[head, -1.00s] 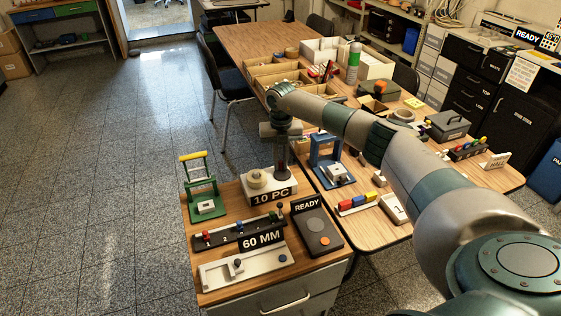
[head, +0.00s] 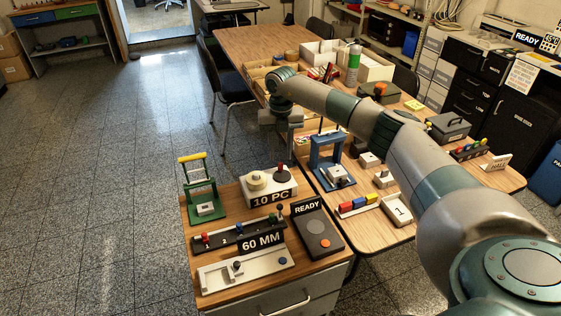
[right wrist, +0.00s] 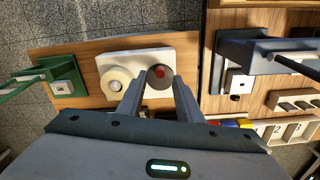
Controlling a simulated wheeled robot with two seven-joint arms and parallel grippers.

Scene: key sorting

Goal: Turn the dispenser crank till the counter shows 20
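The dispenser is a white box (head: 270,190) on the near desk, with a front plate (head: 270,198) reading "10 PC". A cream round disc (head: 256,180) sits on its left and a dark upright post with a red top (head: 281,172) on its right; which one is the crank I cannot tell for sure. In the right wrist view the red-topped post (right wrist: 160,77) shows between the fingertips of my open right gripper (right wrist: 158,82). In the head view this gripper is above the dispenser, apparently clear of the post. My left gripper is out of view.
A green press with a yellow handle (head: 203,190) stands left of the dispenser. A blue frame (head: 328,160) stands to the right. In front are the "60 MM" fixture (head: 225,240) and the "READY" panel (head: 316,232).

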